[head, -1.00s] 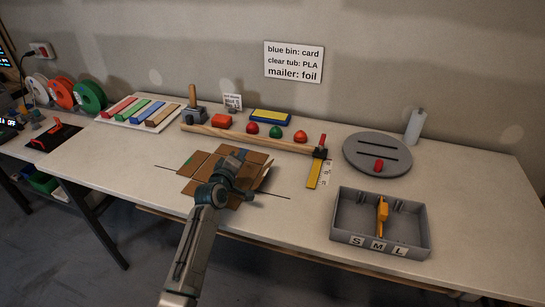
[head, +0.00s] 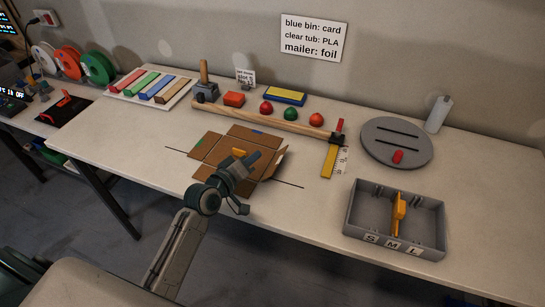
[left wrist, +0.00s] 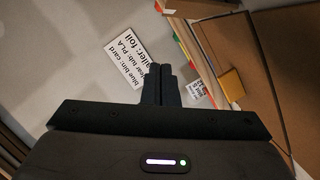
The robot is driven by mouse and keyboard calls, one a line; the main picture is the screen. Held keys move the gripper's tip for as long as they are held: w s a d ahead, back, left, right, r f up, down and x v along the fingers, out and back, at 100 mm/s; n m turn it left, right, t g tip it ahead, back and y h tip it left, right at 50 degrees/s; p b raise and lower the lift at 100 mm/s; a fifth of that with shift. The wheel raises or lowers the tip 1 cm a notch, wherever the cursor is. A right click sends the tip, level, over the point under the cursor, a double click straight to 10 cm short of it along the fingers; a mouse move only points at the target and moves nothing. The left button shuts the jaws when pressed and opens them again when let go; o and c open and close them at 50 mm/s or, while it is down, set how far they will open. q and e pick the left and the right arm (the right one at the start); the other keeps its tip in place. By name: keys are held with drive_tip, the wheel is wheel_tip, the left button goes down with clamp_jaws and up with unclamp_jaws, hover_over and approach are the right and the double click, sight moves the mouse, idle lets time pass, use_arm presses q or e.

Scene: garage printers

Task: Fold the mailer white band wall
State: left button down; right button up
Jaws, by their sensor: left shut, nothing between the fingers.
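The brown cardboard mailer (head: 207,148) lies opened out on the table, with panels spread to the left and back. Its right wall (head: 280,163) stands up at a slant and has a pale edge; I cannot make out a clear white band. A small yellow block (head: 239,153) sits on the mailer; it also shows against the cardboard in the left wrist view (left wrist: 231,84). My left gripper (head: 247,163) is over the mailer's middle and front, shut and empty, and hides part of it. In the left wrist view its fingers (left wrist: 161,85) are together. My right gripper is not in view.
A long wooden bar (head: 262,121) lies behind the mailer, with a yellow ruler (head: 329,161) at its right end. A grey tray (head: 352,227) and a round grey disc (head: 382,155) are to the right.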

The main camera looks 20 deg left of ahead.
sight(272, 167)
use_arm(q)
drive_tip(key=x, duration=0.4)
drive_tip(key=shift+p, duration=0.3)
drive_tip(key=shift+w+d+f+p, duration=0.2)
drive_tip(key=shift+d+f+p, duration=0.1)
drive_tip(key=shift+d+f, duration=0.8)
drive_tip(key=shift+s+d+f, duration=0.15)
drive_tip(key=shift+d, duration=0.35)
drive_tip(key=shift+f, duration=0.1)
